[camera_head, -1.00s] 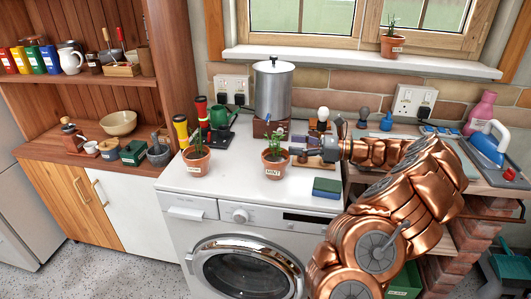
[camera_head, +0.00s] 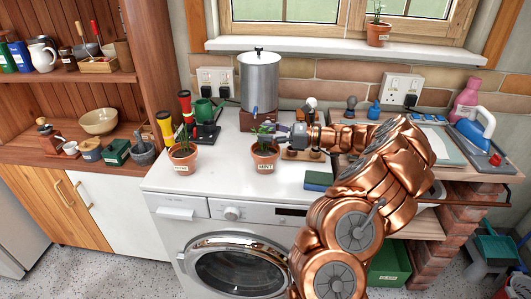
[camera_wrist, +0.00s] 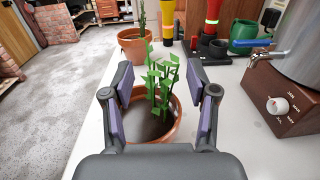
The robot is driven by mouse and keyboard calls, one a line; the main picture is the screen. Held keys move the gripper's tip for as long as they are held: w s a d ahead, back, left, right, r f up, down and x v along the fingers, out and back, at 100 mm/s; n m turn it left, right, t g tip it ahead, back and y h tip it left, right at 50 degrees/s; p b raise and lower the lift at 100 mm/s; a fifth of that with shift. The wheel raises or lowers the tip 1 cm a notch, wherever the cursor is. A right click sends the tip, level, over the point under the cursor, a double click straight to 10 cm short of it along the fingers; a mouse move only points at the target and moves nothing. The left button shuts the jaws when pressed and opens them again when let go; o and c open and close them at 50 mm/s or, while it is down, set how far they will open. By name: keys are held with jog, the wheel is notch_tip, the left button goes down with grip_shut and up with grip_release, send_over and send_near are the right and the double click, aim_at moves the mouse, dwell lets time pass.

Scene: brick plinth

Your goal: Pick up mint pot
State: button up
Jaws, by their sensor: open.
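The mint pot (camera_head: 264,161) is a terracotta pot with a white MINT label and green leaves, standing upright on the white worktop. In the wrist view the mint pot (camera_wrist: 168,131) sits right in front of my gripper, its plant between the fingers. My gripper (camera_head: 278,134) reaches in from the right at the pot's upper part. In the wrist view my gripper (camera_wrist: 161,115) is open, with purple pads on both sides of the stems, above or at the rim. I cannot tell whether the pads touch the pot.
A second labelled plant pot (camera_head: 182,158) stands to the left, and it shows beyond the mint in the wrist view (camera_wrist: 135,48). A metal urn (camera_head: 259,80) on a wooden block stands behind. A blue-green sponge or book (camera_head: 318,181) lies to the right. The worktop's front is clear.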

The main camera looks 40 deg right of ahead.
aim_at(258, 131)
jog(key=shift+x, duration=1.5)
jog(key=shift+c, duration=0.5)
grip_shut()
